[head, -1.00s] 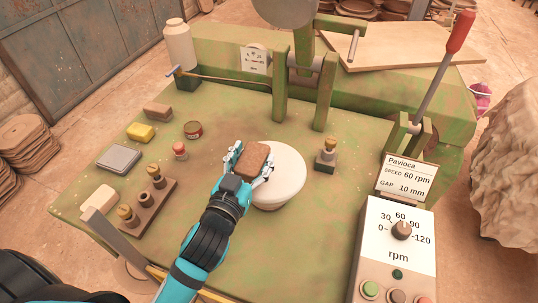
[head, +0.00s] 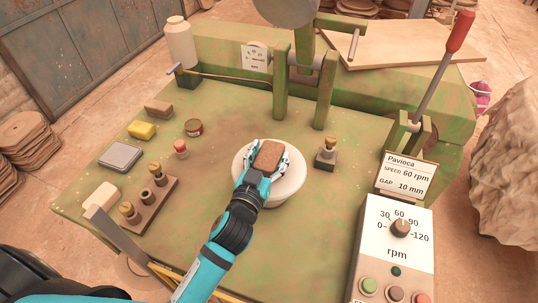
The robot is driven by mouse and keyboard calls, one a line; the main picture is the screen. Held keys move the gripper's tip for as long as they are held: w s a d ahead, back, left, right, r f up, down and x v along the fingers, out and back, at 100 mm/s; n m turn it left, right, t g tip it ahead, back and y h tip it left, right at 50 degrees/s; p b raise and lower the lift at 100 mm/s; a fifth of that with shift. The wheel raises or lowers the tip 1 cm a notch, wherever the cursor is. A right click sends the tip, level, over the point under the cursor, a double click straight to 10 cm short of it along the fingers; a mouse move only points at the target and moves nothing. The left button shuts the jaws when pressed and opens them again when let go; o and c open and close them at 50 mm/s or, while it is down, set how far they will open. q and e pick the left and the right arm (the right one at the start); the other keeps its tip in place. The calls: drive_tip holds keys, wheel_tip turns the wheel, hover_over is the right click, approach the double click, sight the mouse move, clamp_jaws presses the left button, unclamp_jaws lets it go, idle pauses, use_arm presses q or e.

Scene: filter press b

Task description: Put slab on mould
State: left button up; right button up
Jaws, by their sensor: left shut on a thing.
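The brown slab (head: 269,156) is between the fingers of my left gripper (head: 268,158), which is shut on it. The gripper and slab are over the round white mould (head: 289,190), within its outline in the head view. I cannot tell whether the slab touches the mould's top. The arm's wrist hides part of the mould's left front. My right gripper is not in view.
A stamp on a block (head: 327,156) stands just right of the mould. The control box (head: 395,245) stands front right.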

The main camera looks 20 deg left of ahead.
use_arm(q)
drive_tip(key=o, duration=1.2)
drive_tip(key=shift+f, duration=0.1)
drive_tip(key=o, duration=0.4)
drive_tip(key=s+r+b, duration=0.1)
drive_tip(key=s+b, duration=0.1)
drive_tip(key=s, duration=1)
drive_tip(key=shift+a, duration=0.2)
